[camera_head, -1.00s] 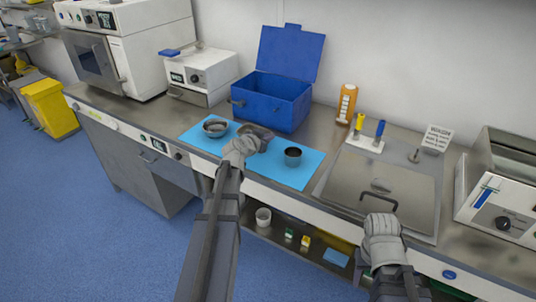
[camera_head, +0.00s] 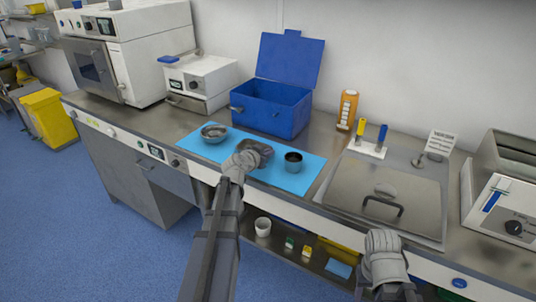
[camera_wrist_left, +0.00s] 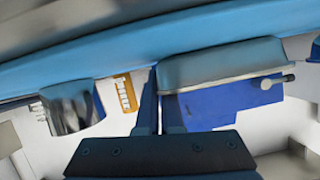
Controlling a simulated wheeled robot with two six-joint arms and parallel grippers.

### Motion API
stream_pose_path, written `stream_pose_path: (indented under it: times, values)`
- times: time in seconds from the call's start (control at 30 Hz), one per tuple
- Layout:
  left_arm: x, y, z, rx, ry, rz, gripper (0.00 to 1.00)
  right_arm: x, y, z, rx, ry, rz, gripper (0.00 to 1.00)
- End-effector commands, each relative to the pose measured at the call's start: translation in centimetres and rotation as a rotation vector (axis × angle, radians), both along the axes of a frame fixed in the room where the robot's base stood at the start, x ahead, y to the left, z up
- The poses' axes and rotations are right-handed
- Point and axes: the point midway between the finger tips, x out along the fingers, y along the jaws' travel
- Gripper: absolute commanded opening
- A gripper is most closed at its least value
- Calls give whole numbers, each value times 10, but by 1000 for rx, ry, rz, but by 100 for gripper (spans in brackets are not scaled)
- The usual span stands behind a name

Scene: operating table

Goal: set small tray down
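The small tray (camera_head: 258,148) is a shallow grey metal tray at the middle of the blue mat (camera_head: 300,182). My left gripper (camera_head: 244,158) is at its near left end. In the left wrist view the picture is inverted, and the small tray (camera_wrist_left: 222,62) has its end wall between my two close fingers (camera_wrist_left: 160,100), one inside and one outside. The tray is at or just above the mat; I cannot tell whether it touches. My right gripper (camera_head: 383,243) is low at the right, its fingers hidden.
On the mat, a metal bowl (camera_head: 214,133) stands left of the tray and a metal cup (camera_head: 293,162) right. The open blue box (camera_head: 272,108) is behind. An orange bottle (camera_head: 347,107) and a lidded basin (camera_head: 350,180) are to the right.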

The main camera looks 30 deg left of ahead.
Motion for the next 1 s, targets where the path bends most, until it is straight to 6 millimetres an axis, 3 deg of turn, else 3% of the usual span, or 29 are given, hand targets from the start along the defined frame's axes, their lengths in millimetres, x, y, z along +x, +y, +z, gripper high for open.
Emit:
stream_pose_path:
  times: [0.03,0.3,0.6,1.0]
  values:
    - [0,0,-1,0,0,0,5,0,0,-1,0,0,0,50]
    - [0,0,-1,0,0,0,33,0,0,-1,0,0,0,50]
    - [0,0,4,0,0,0,33,0,0,4,0,0,0,50]
    - [-73,0,34,-1,0,2,33,0,0,34,0,0,0,50]
